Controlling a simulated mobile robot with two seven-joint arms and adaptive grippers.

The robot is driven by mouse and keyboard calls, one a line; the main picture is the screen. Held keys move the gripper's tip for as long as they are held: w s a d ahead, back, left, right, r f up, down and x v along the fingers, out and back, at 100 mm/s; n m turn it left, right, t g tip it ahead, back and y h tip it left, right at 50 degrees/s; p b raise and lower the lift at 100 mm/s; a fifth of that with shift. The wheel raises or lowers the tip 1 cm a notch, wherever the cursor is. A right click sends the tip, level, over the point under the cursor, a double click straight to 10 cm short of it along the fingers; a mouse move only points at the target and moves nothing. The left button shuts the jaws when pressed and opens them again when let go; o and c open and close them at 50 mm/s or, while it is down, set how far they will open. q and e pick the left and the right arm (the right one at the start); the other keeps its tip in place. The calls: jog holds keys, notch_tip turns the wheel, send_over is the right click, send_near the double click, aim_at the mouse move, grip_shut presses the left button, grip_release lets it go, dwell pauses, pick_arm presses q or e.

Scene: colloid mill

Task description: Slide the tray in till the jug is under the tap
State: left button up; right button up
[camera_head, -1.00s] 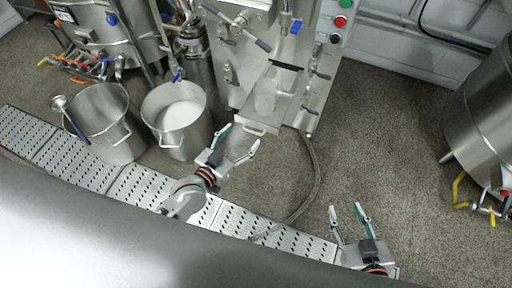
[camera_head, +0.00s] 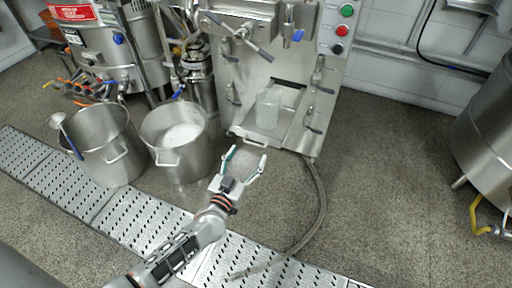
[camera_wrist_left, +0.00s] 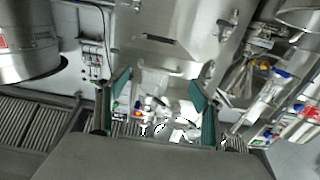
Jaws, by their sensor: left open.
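The clear jug (camera_head: 268,108) stands upright on the steel tray (camera_head: 252,135), which sticks out from the front of the mill. The tap (camera_head: 290,36) with a blue handle is above and behind the jug, which stands forward of it. The slot behind the tray shows as a dark gap. My left gripper (camera_head: 246,163) is open and empty, just in front of the tray's front handle and apart from it. Its teal-padded fingers also show spread in the left wrist view (camera_wrist_left: 160,108); the jug is hard to make out there. My right gripper is out of view.
Two open steel pots, one at the far left (camera_head: 101,146) and one with white contents (camera_head: 177,141), stand left of the tray. A hose (camera_head: 320,200) curves over the floor on the right. A perforated drain strip (camera_head: 140,222) crosses in front. Right of the hose is open floor.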

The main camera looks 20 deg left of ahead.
aim_at(255, 144)
pick_arm(q)
jog(key=w, duration=0.3)
jog(key=w+b, duration=0.1)
jog(key=w, duration=0.1)
jog(key=shift+d+f, duration=0.1)
jog(key=shift+f, duration=0.2)
jog(key=shift+w+r, duration=0.2)
jog(key=shift+w, duration=0.45)
jog(key=shift+c, duration=0.4)
jog(key=c, duration=1.2)
jog(key=shift+w, duration=0.1)
